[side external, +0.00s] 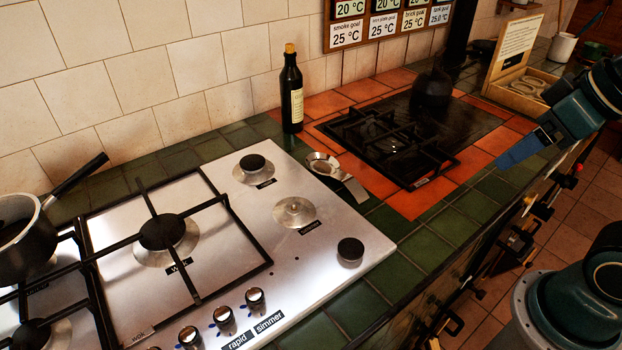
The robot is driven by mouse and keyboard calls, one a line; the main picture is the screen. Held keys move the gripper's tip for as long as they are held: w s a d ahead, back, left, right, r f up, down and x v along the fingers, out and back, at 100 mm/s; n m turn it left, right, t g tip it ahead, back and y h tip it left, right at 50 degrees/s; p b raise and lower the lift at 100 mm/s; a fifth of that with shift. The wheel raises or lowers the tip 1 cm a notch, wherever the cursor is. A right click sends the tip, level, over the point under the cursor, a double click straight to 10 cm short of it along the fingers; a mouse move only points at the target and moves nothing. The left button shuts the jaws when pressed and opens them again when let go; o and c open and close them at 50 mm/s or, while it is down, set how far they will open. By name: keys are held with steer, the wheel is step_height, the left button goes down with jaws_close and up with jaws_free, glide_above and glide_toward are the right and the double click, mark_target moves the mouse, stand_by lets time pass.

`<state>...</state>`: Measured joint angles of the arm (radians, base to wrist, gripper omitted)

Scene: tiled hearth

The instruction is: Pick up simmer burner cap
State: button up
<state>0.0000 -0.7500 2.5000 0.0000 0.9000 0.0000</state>
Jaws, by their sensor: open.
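A small round black cap (350,249), which looks like the simmer burner cap, sits on the bare steel at the right front corner of the hob (310,262). An open silver burner base (294,212) with no cap lies behind and left of it; its small label is hard to read. Another burner at the back of the hob wears a black cap (253,163). My gripper (512,156) is at the right, above the counter's front edge, well apart from the cap. Its blue fingers overlap from this side, and nothing shows between them.
A pan (25,240) and a tall grate (165,232) take up the left. Knobs (224,320) line the front. Green tiles (425,250) right of the hob are clear.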

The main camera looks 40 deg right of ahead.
steer(key=shift+w, duration=0.1)
steer(key=w+a+f+m+g+y, duration=0.2)
steer(key=w+a+f+m, duration=0.2)
steer(key=w+f+m, duration=0.3)
steer(key=w+a+f+m+g+y, duration=0.2)
steer(key=w+a+f+m+g, duration=0.1)
steer(key=w+a+f+m, duration=0.2)
steer(key=w+f+m, duration=0.2)
steer(key=w+m, duration=0.2)
steer(key=m, duration=0.2)
steer(key=shift+w+g+y, duration=0.3)
steer(key=shift+w, duration=0.05)
steer(key=shift+a, duration=0.15)
glide_above(351, 250)
steer(key=d, duration=0.3)
steer(key=shift+w+f, duration=0.2)
steer(key=shift+f, duration=3.75)
